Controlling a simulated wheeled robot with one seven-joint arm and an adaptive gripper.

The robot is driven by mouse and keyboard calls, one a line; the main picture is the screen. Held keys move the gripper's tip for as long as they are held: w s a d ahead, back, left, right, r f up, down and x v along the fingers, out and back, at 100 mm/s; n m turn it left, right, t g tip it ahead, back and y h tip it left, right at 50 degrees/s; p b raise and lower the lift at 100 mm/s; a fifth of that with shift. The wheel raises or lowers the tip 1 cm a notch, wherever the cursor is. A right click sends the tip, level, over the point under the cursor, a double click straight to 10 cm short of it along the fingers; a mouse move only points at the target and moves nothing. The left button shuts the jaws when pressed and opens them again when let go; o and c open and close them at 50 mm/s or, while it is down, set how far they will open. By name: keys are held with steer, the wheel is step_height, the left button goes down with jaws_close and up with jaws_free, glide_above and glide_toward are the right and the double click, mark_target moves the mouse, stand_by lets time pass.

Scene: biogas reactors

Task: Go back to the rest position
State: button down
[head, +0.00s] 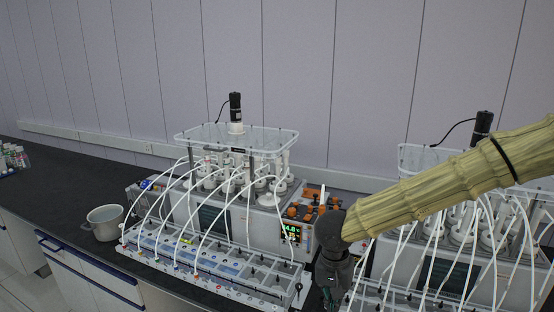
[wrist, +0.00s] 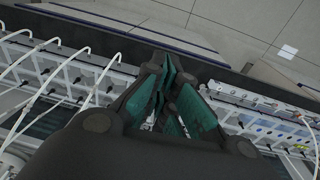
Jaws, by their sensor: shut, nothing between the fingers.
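My gripper (head: 331,290) hangs from my sleeved arm at the lower right of the head view, in front of the gap between two biogas reactor units. In the wrist view my gripper (wrist: 170,95) shows with its green-lined fingers shut and nothing between them. The left reactor unit (head: 225,215) stands on the bench, with white tubes running to a long valve tray (head: 215,272) in front of it. The right reactor unit (head: 470,265) is partly hidden behind my arm. Trays show on both sides of the gripper in the wrist view.
A white pot (head: 104,222) stands on the dark bench (head: 60,178) to the left. Small bottles (head: 13,157) stand at the far left. Tubes arch close to my gripper and arm. The bench between bottles and pot is clear, and floor (wrist: 260,35) shows beyond the bench edge.

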steer(key=s+d+f+n+t+h+b, duration=0.1)
steer(key=s+d+f+b, duration=0.2)
steer(key=f, duration=0.8)
steer(key=s+d+f+t+b, duration=0.1)
steer(key=s+d+f+b, duration=0.3)
steer(key=f, duration=0.8)
steer(key=s+f+n+t+h+b, duration=0.1)
steer(key=s+f, duration=0.5)
steer(key=f, duration=0.5)
steer(key=s+f+n+g+y+b, duration=0.1)
steer(key=s+f+b, duration=0.1)
steer(key=s+f, duration=0.4)
steer(key=s+d+f+n+g+y+b, duration=0.1)
steer(key=s+f+g+y+b, duration=0.1)
steer(key=s+f, duration=0.5)
steer(key=s+b, duration=0.1)
steer(key=s, duration=0.5)
steer(key=shift+s+d+b, duration=0.25)
steer(key=shift+s+b, duration=0.1)
